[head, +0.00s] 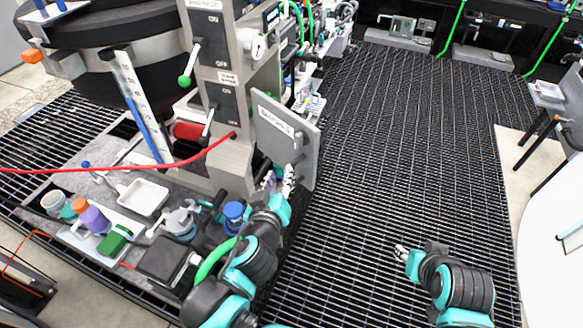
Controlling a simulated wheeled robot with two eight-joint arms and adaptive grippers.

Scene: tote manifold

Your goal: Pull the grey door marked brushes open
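The grey door marked brushes (275,122) is a flat panel with a white label, beside the grey switch column (228,110). It stands out at an angle from the column toward the right. A small dark part, perhaps a handle, shows near its right side. My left gripper (280,178) is at the door's lower edge, overlapping it in the view. I cannot tell whether its fingers touch the door or how far apart they are. My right gripper (401,252) is over the grated floor, well to the right of the door, and appears to hold nothing.
A bench at lower left carries a white tray (143,197), a purple bottle (95,219), a green block (112,245) and a blue-capped item (233,212). A red cable (110,172) crosses in front of the column. The black grated floor (410,150) right of the door is clear.

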